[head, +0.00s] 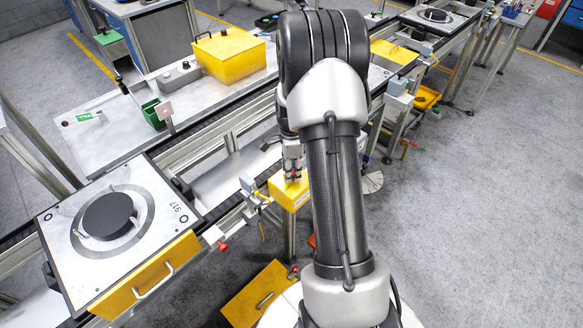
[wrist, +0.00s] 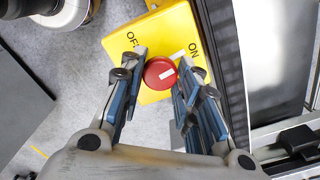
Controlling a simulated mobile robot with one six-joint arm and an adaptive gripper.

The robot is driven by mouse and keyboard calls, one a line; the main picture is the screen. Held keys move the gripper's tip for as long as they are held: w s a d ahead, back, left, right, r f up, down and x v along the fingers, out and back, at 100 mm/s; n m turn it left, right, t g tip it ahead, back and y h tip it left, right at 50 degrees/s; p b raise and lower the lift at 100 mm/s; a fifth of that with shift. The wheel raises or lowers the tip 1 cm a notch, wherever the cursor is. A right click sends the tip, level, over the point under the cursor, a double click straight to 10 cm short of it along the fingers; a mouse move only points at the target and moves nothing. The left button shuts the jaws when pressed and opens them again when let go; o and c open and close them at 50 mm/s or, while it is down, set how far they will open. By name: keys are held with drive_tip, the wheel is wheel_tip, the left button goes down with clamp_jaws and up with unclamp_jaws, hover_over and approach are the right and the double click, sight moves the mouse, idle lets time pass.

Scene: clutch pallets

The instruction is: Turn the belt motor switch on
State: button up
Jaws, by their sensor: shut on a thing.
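The belt motor switch is a yellow box (head: 288,193) with a red round knob (wrist: 160,73). In the wrist view the yellow face (wrist: 120,54) carries the words OFF at upper left and ON at upper right. A white tick lies on the face beside ON. The white line on the knob tilts up to the right, roughly toward that tick. My gripper (wrist: 160,80) is shut on the knob, one finger on each side. In the head view my gripper (head: 293,176) points down onto the top of the box, and the knob is mostly hidden.
A pallet (head: 65,225) marked 917 with a black disc (head: 108,215) sits on the conveyor at left. A yellow bin (head: 230,55) stands on the bench behind. The conveyor rail (wrist: 225,60) runs close along the switch's right side in the wrist view. Open floor lies at right.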

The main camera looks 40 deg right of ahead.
drive_tip(key=shift+m, duration=0.8)
drive_tip(key=o, duration=1.1)
wheel_tip(320, 180, up, 12)
idle(0.3)
